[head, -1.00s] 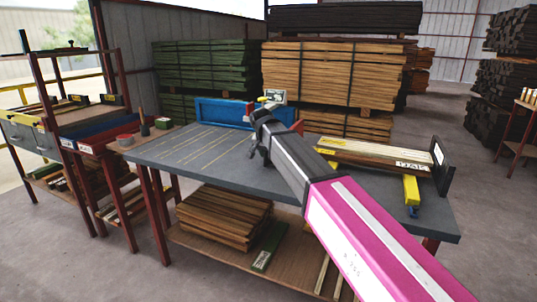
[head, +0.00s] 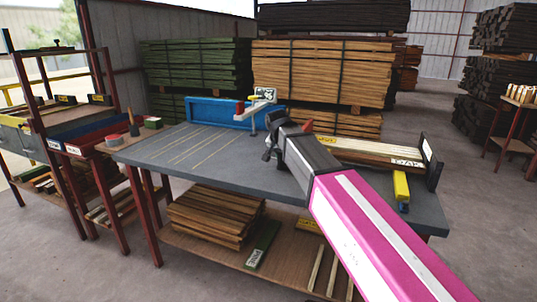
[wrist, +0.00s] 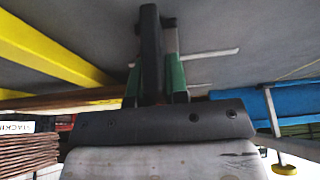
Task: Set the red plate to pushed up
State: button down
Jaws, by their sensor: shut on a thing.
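A small red piece, which I take for the red plate (head: 308,126), shows just behind and right of my gripper in the head view, above the grey table (head: 190,160). Most of it is hidden by my gripper and wrist, so its tilt cannot be told. My gripper (head: 270,145) is over the table's back part, by the right end of the blue fence (head: 222,112). In the wrist view the green-sided fingers (wrist: 155,75) are close together, shut around a narrow thing largely hidden by a dark upright part.
Bundled boards (head: 372,152) and a yellow bar (head: 401,187) are at the table's right. A small white-labelled unit (head: 265,95) is at the fence's right end. The table's left part is clear. Timber stacks (head: 322,75) stand behind.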

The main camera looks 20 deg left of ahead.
jog(key=shift+d, duration=0.3)
jog(key=c, duration=1.1)
grip_release()
jog(key=v, duration=1.1)
